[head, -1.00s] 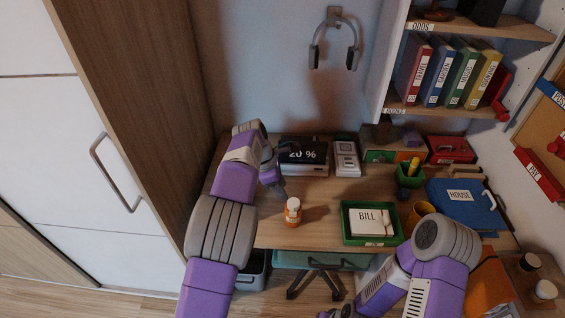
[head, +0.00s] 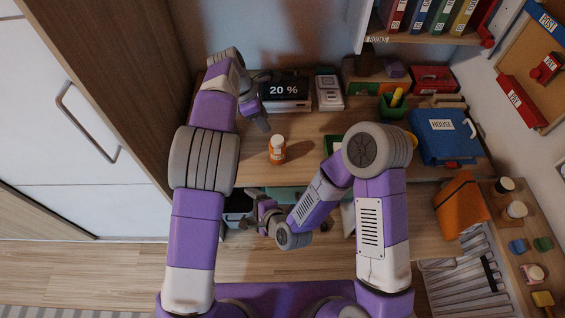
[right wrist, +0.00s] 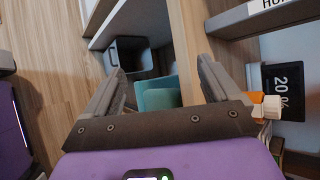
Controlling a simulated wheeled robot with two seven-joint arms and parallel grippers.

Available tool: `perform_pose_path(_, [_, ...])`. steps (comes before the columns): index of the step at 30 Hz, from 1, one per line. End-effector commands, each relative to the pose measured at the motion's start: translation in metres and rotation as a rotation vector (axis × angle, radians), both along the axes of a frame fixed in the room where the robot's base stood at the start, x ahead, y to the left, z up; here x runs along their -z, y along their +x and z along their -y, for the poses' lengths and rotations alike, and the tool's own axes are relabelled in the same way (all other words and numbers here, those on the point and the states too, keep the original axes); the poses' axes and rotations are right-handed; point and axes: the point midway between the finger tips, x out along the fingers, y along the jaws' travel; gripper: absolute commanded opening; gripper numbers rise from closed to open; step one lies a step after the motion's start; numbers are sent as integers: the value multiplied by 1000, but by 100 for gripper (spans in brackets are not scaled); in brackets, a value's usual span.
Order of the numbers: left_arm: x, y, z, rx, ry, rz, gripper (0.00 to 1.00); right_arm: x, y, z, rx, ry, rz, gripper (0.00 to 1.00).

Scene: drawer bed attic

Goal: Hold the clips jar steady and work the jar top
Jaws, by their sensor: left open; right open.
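A small orange jar with a white top (head: 278,150) stands upright on the wooden desk. I cannot read a label on it, so I cannot tell for sure that it is the clips jar. It also shows at the right edge of the right wrist view (right wrist: 268,106), partly hidden behind my gripper. My left gripper (head: 262,122) is open, above the desk, behind and slightly left of the jar, apart from it. My right gripper (head: 262,208) is open and empty, low in front of the desk's front edge. Its fingers (right wrist: 165,80) are spread in the right wrist view.
A "20 %" display (head: 284,90) stands at the desk's back. A green tray (head: 333,144) is partly hidden by my right arm. A blue HOUSE case (head: 445,135) lies at the right. A dark bin (head: 238,208) and teal chair (right wrist: 160,95) are below the desk edge.

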Motion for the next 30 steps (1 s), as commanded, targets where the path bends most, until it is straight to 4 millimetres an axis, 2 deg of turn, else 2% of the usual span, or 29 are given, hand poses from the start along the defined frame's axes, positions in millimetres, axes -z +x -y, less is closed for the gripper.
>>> perform_pose_path(1, [0, 0, 0, 0, 0, 0, 43, -12, 1, -12, 37, 75, -3, 89])
perform_pose_path(4, [0, 0, 0, 0, 0, 0, 43, -34, 5, -28, 129, 234, -31, 89])
perform_pose_path(7, [0, 0, 0, 0, 0, 0, 43, -51, 12, -37, 221, 384, -68, 89])
perform_pose_path(10, [0, 0, 0, 0, 0, 0, 43, -63, 25, -37, 329, 530, -115, 89])
perform_pose_path(12, [0, 0, 0, 0, 0, 0, 43, -65, 45, -26, 443, 639, -155, 89])
perform_pose_path(15, [0, 0, 0, 0, 0, 0, 43, -59, 75, 3, 606, 749, -203, 89])
perform_pose_path(21, [0, 0, 0, 0, 0, 0, 43, -40, 117, 60, 855, 886, -255, 89])
perform_pose_path(25, [0, 0, 0, 0, 0, 0, 43, -32, 130, 83, 949, 941, -271, 89])
perform_pose_path(30, [0, 0, 0, 0, 0, 0, 43, -26, 140, 93, 989, 965, -275, 89])
